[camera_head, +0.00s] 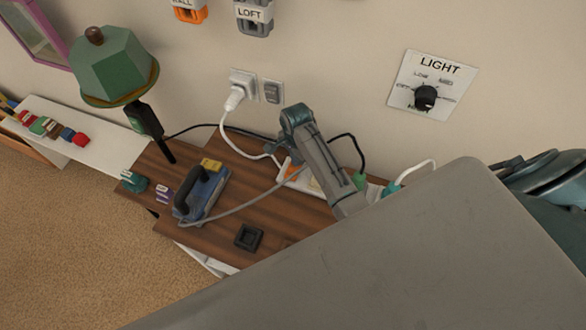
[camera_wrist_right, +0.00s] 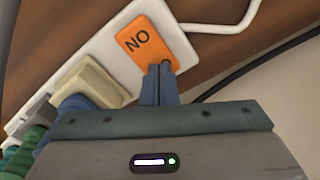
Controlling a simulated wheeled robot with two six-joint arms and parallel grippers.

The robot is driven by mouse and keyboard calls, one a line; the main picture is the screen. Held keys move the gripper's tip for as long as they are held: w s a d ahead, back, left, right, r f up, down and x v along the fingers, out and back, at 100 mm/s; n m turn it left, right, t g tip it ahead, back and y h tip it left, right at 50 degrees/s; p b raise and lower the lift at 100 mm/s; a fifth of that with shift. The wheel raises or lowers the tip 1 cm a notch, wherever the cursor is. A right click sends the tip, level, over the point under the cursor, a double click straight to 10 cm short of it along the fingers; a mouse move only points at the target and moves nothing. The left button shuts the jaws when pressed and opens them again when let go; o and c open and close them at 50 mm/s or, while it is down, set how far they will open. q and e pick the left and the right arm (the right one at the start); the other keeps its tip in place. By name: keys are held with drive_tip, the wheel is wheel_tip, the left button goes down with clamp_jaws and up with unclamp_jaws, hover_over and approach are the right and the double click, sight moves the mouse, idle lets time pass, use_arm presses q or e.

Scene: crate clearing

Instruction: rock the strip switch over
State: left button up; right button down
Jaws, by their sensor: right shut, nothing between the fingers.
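The power strip (camera_wrist_right: 100,35) is white and carries an orange rocker switch (camera_wrist_right: 140,45), whose letters read "NO" from this angle. In the head view the orange switch (camera_head: 290,168) and the strip (camera_head: 308,182) show beside my right arm, which hides part of the strip. My right gripper (camera_wrist_right: 158,84) is shut and empty. Its fingertips overlap the lower right edge of the switch in the right wrist view; whether they touch it I cannot tell. My left gripper is not in view.
Plugs crowd the strip, among them a cream plug (camera_wrist_right: 95,85) and a green one (camera_head: 360,182). A blue iron (camera_head: 203,190) stands left on the brown board (camera_head: 215,233). A white plug (camera_head: 236,97) sits in the wall socket. A green lamp (camera_head: 113,68) is farther left.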

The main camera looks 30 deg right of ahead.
drive_tip(key=shift+r+p, duration=0.8)
drive_tip(key=shift+r, duration=2.7)
drive_tip(key=shift+f, duration=0.1)
